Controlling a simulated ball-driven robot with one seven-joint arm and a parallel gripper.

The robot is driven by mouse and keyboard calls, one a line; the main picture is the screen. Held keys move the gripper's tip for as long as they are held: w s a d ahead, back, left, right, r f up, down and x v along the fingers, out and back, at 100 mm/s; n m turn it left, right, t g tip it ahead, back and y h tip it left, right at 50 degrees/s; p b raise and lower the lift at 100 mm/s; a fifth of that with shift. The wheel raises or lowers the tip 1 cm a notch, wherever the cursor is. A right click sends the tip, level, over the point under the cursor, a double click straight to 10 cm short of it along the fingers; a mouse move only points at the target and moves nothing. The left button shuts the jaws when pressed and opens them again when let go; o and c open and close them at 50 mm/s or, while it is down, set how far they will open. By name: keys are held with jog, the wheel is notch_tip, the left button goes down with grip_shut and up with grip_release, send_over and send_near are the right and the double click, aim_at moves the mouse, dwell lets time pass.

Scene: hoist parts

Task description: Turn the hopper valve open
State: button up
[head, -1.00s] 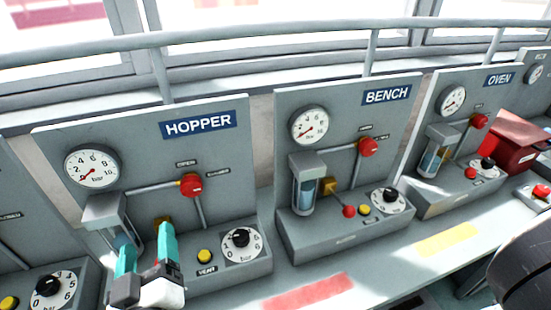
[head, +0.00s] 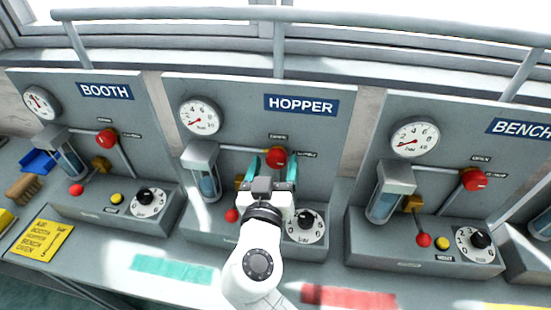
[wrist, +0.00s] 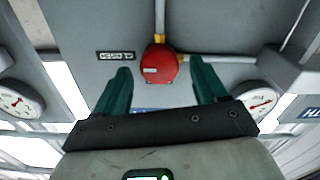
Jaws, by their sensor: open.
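The hopper panel (head: 225,115), with its blue HOPPER sign (head: 301,105), stands mid-picture in the head view. Its valve shows as a round red knob (head: 275,157) below the sign, where pipes meet. My gripper (head: 273,162) is open, with one teal finger on each side of the knob in the picture. In the wrist view the red knob (wrist: 159,66) appears between the spread fingertips (wrist: 160,65), with visible gaps on both sides. Contact is not visible, and the depth to the knob is hard to judge. Small labels beside the knob are unreadable.
The hopper gauge (head: 200,116) and sight glass (head: 203,170) are left of my gripper. A red-tipped lever (head: 232,215) and a dial (head: 306,226) are below. BOOTH (head: 105,91) and BENCH (head: 521,129) panels flank it. A rail (head: 330,20) runs above.

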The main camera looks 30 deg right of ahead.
jog(key=shift+w+d, duration=0.3)
jog(key=shift+w, duration=0.2)
jog(key=c, duration=1.1)
